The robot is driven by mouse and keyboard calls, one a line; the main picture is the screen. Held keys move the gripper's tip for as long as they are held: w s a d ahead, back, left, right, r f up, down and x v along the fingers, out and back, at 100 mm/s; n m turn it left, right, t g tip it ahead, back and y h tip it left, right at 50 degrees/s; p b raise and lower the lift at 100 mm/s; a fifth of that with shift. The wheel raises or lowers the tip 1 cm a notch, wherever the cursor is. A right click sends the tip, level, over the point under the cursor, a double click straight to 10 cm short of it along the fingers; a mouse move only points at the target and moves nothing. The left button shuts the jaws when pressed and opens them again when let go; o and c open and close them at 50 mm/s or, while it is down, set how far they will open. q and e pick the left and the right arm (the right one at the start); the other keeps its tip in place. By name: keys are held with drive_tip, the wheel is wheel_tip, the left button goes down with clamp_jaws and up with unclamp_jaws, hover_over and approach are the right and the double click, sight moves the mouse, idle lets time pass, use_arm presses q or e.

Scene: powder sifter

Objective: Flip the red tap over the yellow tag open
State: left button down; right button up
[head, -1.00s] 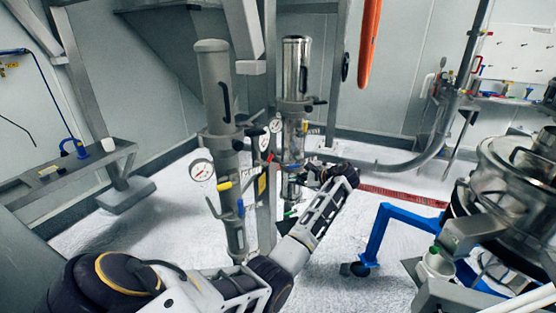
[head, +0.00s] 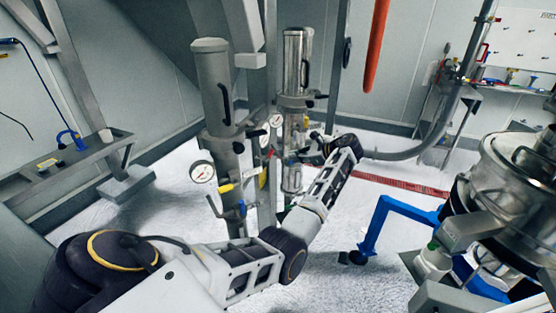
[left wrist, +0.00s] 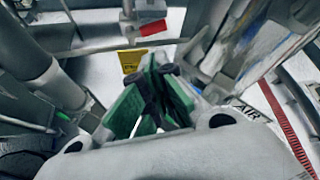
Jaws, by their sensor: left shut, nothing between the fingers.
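The red tap (left wrist: 153,28) shows at the top of the left wrist view, its handle lying almost level, tilted slightly. The yellow tag (left wrist: 132,61) hangs below it and a little to the left. My left gripper (left wrist: 163,72) has green finger pads and is shut and empty, below the red tap and right of the tag, apart from the tap in the picture. My right gripper is not in view.
A grey column (head: 212,85) with a pressure gauge (head: 202,172) and yellow and blue levers stands left of a shiny column (head: 297,60). A blue frame (head: 378,225) and a steel sifter (head: 520,165) stand to the right. White floor lies between.

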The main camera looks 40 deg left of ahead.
sight(271, 154)
use_arm(q)
drive_tip(key=shift+a+f, duration=0.1)
drive_tip(key=shift+a, duration=0.05)
drive_tip(key=x, duration=0.9)
drive_tip(key=shift+a, duration=0.3)
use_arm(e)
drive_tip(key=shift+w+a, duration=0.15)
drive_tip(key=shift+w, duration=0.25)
use_arm(q)
drive_tip(key=shift+f, duration=0.15)
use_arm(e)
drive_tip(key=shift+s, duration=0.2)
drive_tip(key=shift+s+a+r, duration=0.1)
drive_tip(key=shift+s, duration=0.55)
use_arm(q)
drive_tip(key=shift+p, duration=0.3)
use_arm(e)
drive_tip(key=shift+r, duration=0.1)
